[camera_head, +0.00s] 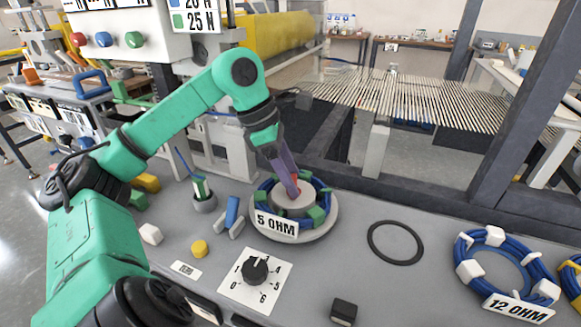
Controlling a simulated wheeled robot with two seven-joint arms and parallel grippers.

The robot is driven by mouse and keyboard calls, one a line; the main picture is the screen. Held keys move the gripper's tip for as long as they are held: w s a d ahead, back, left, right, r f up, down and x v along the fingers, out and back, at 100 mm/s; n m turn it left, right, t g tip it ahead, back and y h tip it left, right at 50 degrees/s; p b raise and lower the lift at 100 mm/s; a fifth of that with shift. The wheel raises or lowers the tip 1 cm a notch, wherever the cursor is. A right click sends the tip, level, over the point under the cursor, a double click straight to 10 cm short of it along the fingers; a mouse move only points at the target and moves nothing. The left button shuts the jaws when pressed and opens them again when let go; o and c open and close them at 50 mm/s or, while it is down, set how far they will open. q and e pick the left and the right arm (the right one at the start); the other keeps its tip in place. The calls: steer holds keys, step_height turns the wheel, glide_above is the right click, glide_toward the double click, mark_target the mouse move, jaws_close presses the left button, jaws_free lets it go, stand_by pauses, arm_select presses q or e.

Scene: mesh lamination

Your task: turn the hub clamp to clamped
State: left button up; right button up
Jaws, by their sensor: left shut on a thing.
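The 5 OHM coil (265,200) is a ring of blue cable with green blocks, seated on a round pale base (332,222) on the grey bench. A grey hub (293,206) stands in its middle. My left gripper (293,191) reaches down from above with its purple fingers at the top of the hub. It is shut on the hub clamp, of which only a little red shows beside the fingertips. The fingers hide most of the clamp, so I cannot tell its angle. My right gripper is out of view.
A numbered dial (255,270) lies in front of the coil. A black ring (396,243) lies flat to the right, with the 12 OHM coil (510,262) beyond it. A blue-handled piece (232,212) and a yellow knob (200,249) are to the left.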

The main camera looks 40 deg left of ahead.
arm_select(q)
steer(key=m+p, duration=0.1)
steer(key=p, duration=0.1)
steer(key=m+g+p, duration=0.1)
steer(key=m+p, duration=0.1)
steer(key=shift+w+r, duration=0.1)
steer(key=shift+r, duration=0.15)
steer(key=shift+f+m+g+h+p, duration=0.2)
steer(key=shift+m+g+h+p, duration=0.1)
steer(key=shift+m+h+p, duration=0.25)
steer(key=o, duration=1.4)
steer(key=p+v, duration=0.6)
steer(key=v, duration=0.8)
steer(key=shift+d+r+p, duration=0.1)
steer(key=shift+r+p, duration=0.2)
steer(key=shift+p, duration=0.05)
